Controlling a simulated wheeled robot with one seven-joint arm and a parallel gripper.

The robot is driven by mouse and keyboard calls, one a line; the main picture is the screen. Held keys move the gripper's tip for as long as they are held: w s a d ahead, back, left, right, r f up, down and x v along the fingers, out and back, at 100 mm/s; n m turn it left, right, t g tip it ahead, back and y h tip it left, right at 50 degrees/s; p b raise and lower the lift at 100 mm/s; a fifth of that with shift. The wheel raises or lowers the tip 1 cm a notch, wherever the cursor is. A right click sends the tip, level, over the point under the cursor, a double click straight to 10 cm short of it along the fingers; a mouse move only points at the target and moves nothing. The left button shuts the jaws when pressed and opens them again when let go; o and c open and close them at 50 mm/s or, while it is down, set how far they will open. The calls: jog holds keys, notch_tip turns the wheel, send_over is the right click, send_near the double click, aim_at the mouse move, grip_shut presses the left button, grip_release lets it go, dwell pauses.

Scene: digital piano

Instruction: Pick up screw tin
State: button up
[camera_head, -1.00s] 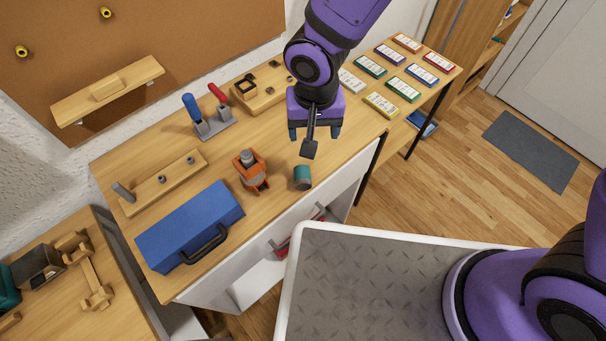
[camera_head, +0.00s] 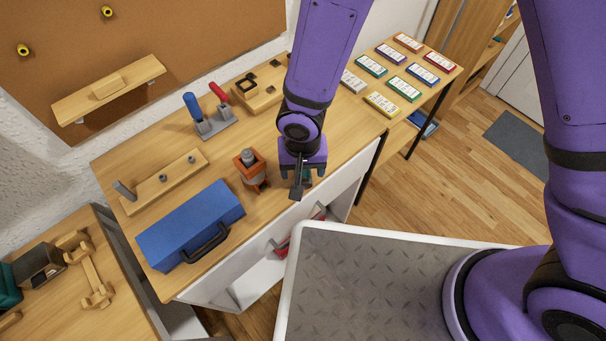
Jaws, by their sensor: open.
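The screw tin (camera_head: 307,176), a small teal cylinder, stands near the front edge of the wooden workbench and is mostly hidden behind my gripper. Only a bit of teal shows between the fingers. My gripper (camera_head: 302,177) points down at the tin with its jaws open, one finger to each side in the picture. I cannot tell whether the fingers touch it.
An orange clamp-like tool (camera_head: 250,170) stands close left of my gripper. A blue toolbox (camera_head: 190,222) lies further left. Blue and red handled tools (camera_head: 210,118) stand behind. Several labelled boxes (camera_head: 403,88) lie on the right table. Bare wood (camera_head: 225,155) lies left of the orange tool.

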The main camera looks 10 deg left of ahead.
aim_at(303, 172)
jog(key=shift+d+f, duration=0.1)
jog(key=shift+f, duration=1.4)
jog(key=c, duration=1)
jog(key=shift+c, duration=0.2)
jog(key=shift+r, duration=0.15)
